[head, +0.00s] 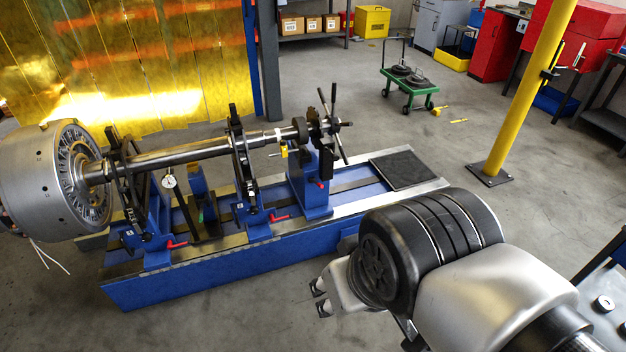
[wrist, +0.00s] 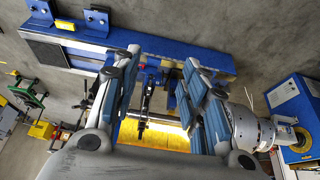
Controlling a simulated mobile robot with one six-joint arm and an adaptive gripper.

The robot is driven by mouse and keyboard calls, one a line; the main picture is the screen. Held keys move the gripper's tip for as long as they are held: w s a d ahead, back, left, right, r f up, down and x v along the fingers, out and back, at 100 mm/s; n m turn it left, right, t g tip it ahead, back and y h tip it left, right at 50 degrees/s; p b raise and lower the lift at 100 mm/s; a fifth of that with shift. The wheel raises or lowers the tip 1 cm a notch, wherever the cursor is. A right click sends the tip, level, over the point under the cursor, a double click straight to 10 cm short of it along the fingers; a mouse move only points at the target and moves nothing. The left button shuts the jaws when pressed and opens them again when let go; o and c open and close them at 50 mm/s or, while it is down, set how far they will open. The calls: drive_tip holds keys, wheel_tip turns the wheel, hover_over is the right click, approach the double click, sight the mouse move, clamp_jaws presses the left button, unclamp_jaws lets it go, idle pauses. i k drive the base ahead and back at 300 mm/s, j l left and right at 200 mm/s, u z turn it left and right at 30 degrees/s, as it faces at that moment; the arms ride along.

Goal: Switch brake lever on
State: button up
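The blue balancing machine (head: 220,266) stands on the floor at left and centre in the head view. It carries a long steel shaft (head: 190,155). Small red levers show on its supports: one at the left pedestal (head: 177,244), one at the middle pedestal (head: 279,217) and one at the right pedestal (head: 319,184). I cannot tell which one is the brake lever. My gripper (head: 320,298) is in front of the machine, clear of it. In the wrist view my gripper (wrist: 160,62) has its fingers wide apart with nothing held; the machine (wrist: 185,52) shows beyond them.
A large silver drum (head: 38,182) is at the machine's left end. A yellow post (head: 530,90) stands at right. A green cart (head: 409,82) is on the floor behind. A yellow curtain (head: 130,70) hangs at back left. Floor between machine and post is clear.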

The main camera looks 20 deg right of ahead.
sight(312, 180)
drive_tip(key=i+l, duration=0.3)
drive_tip(key=i, duration=0.2)
drive_tip(key=i+l, duration=0.35)
drive_tip(key=i, duration=0.15)
drive_tip(key=i+l, duration=0.3)
drive_tip(key=i, duration=0.2)
drive_tip(key=i+l, duration=0.35)
drive_tip(key=i, duration=0.15)
